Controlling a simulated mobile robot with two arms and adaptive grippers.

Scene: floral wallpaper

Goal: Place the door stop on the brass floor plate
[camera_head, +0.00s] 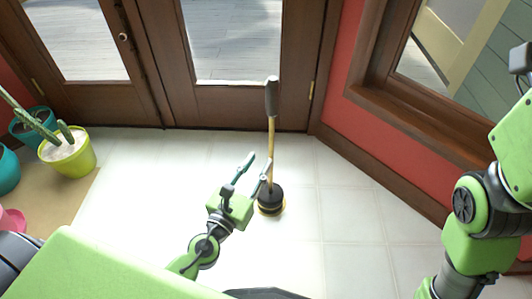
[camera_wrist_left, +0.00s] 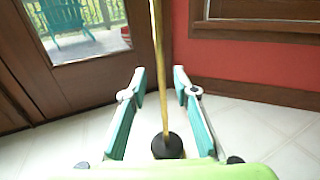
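The door stop (camera_head: 270,135) stands upright on the floor before the doors. It has a round black base, a thin yellow stem and a grey top grip. A thin gold rim of the brass floor plate (camera_head: 283,209) shows around the base's lower edge; the rest is hidden under it. My left gripper (camera_head: 257,167) is open, just left of the stem in the head view. In the left wrist view the stem (camera_wrist_left: 158,70) rises in the gap between the spread fingers (camera_wrist_left: 159,88), apart from both. My right gripper is out of view; only its arm shows.
Wooden glass doors (camera_head: 225,105) stand behind. A red wall with a window frame (camera_head: 400,110) is at the right. Potted cacti, one in a lime pot (camera_head: 68,160), stand at the left on a tan mat (camera_head: 55,205). The white tiles around the door stop are clear.

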